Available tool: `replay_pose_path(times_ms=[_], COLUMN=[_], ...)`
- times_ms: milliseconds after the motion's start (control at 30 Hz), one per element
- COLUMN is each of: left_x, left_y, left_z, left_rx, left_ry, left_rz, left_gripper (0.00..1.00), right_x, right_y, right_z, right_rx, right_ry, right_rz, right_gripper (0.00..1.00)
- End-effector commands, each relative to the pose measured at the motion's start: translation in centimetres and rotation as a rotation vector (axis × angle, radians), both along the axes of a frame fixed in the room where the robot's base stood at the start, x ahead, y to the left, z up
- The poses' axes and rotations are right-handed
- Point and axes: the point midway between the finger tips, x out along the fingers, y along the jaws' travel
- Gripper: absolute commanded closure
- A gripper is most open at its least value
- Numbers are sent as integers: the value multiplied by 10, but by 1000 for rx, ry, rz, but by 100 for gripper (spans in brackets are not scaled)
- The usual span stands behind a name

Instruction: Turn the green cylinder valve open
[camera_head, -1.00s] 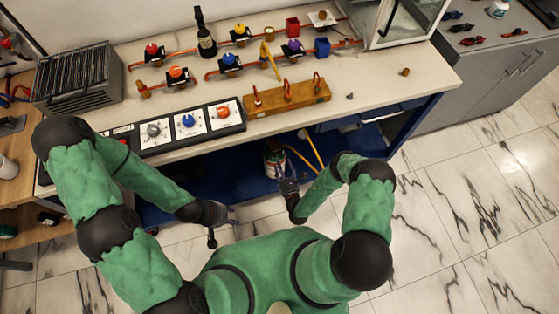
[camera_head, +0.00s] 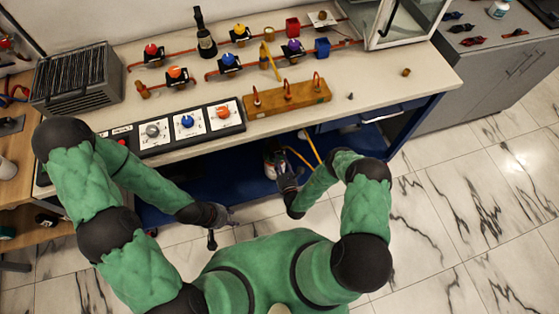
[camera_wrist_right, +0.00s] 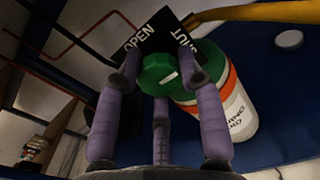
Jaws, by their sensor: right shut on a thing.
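The green valve knob (camera_wrist_right: 158,74) shows in the right wrist view, in front of a black plate (camera_wrist_right: 148,40) marked OPEN on the left and, partly covered, SHUT on the right. My right gripper (camera_wrist_right: 160,82) is shut on the knob, with its purple fingers around it. The white cylinder (camera_wrist_right: 236,120) with an orange band and green top lies just behind, to the right. In the head view my right gripper (camera_head: 285,177) reaches under the bench and the knob is hidden. My left gripper (camera_head: 224,217) hangs in front of the bench, away from the valve; its jaws are too small to read.
The bench top (camera_head: 370,95) overhangs the right gripper's place. It carries a panel of dials (camera_head: 188,123), a wooden block (camera_head: 288,97) with red hooks, and several small coloured valves. A yellow hose (camera_wrist_right: 275,12) runs above the cylinder in the wrist view.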

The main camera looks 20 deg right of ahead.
Motion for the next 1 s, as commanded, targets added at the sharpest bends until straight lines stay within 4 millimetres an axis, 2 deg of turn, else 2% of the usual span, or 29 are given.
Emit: replay_pose_path(times_ms=[367, 1000], left_x=[0, 0], left_y=[0, 0], left_z=[3, 11], left_rx=[0, 0], left_ry=[0, 0], left_rz=[0, 0], left_gripper=[60, 60], right_x=[1, 2], right_y=[0, 0], right_z=[2, 3], right_rx=[-144, -734], right_ry=[-10, -33], right_rz=[1, 0], right_gripper=[94, 94])
